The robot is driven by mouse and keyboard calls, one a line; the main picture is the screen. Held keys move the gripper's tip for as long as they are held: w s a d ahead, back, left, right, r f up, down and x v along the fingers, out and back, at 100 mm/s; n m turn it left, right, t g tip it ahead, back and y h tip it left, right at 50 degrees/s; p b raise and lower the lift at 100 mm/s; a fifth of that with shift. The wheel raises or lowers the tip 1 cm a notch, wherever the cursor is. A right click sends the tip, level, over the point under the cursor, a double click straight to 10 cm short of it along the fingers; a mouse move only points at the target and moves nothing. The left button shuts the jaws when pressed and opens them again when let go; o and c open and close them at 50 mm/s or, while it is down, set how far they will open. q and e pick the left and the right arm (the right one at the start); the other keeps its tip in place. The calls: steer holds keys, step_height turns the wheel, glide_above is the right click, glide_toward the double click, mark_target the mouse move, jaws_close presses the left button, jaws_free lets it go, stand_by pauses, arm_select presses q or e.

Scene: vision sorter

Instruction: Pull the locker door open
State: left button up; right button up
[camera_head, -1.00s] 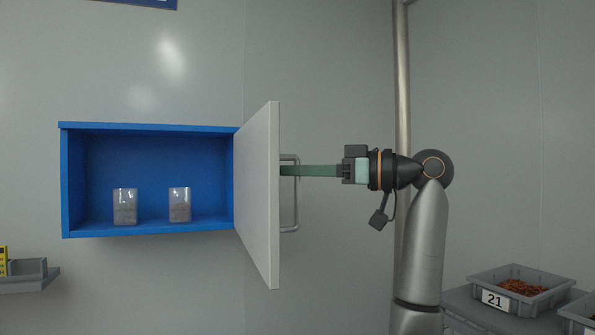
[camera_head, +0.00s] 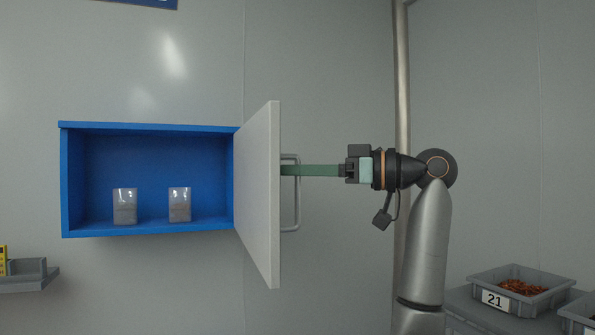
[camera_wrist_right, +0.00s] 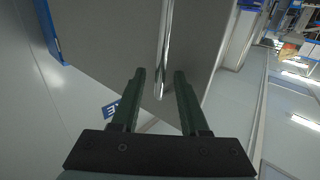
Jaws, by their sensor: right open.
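The blue locker (camera_head: 150,128) is on the wall, with its interior showing. Its pale door (camera_head: 258,200) stands swung wide open at the locker's right side. A metal bar handle (camera_head: 292,229) is on the door's outer face. My right gripper (camera_head: 284,171) reaches in from the right, its green fingers at the handle. In the right wrist view the handle (camera_wrist_right: 164,50) runs ahead of and between the two fingertips (camera_wrist_right: 160,76). The fingers are apart and not clamped on it. Whether a finger touches the handle or door cannot be told. My left gripper is not in view.
Two clear containers (camera_head: 124,207) (camera_head: 179,205) with greyish contents stand inside the locker. A grey shelf (camera_head: 30,284) is at the lower left. A grey bin marked 21 (camera_head: 495,299) stands on a surface at the lower right. A vertical pole (camera_head: 402,80) rises behind my right arm.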

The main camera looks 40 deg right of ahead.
steer(key=b+v, duration=0.1)
steer(key=v, duration=1.1)
steer(key=shift+b, duration=0.4)
